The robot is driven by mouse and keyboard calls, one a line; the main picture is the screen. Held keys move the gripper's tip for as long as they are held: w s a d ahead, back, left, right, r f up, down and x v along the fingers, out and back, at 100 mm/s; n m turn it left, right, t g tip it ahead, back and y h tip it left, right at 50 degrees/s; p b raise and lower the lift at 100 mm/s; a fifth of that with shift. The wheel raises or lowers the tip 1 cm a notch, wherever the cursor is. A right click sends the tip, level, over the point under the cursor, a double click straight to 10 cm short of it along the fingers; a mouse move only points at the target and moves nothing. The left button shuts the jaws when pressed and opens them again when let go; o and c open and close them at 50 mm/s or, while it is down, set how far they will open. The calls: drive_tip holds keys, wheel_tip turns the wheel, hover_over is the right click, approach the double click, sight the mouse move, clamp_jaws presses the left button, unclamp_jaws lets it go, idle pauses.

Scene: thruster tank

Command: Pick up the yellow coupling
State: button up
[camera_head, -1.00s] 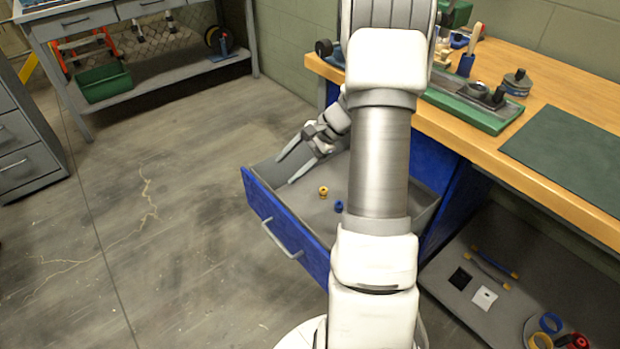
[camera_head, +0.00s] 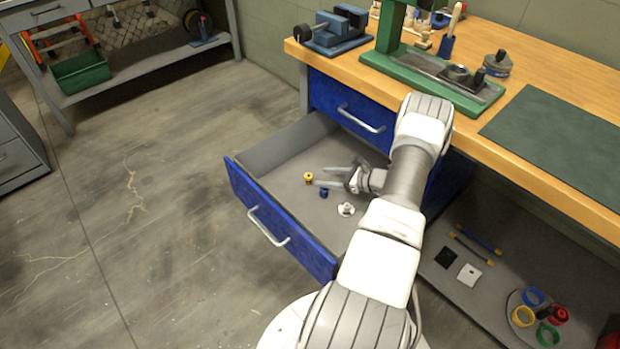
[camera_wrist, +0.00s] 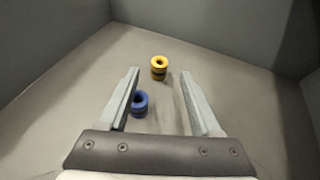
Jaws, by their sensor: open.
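The yellow coupling (camera_head: 308,177), a small ringed cylinder with a dark band, stands upright on the floor of the open drawer (camera_head: 252,160). In the wrist view the yellow coupling (camera_wrist: 159,67) is beyond my fingertips, roughly between their lines. A blue coupling (camera_head: 324,193) stands close to it. In the wrist view the blue coupling (camera_wrist: 139,103) is nearer, beside the left finger and partly hidden by it. My gripper (camera_head: 336,177) is inside the drawer area, to the right of the yellow coupling. In the wrist view my gripper (camera_wrist: 159,85) is open with nothing between its fingers.
A white flanged part (camera_head: 346,209) lies in the drawer below my gripper. The drawer's blue front (camera_head: 270,220) and grey walls surround the parts. The drawer's left side is clear.

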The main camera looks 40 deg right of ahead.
sight(307, 176)
drive_tip(key=b+x, duration=0.2)
drive_tip(key=x, duration=0.5)
drive_tip(key=shift+w+a, duration=0.1)
drive_tip(key=shift+c, duration=0.2)
clamp_jaws()
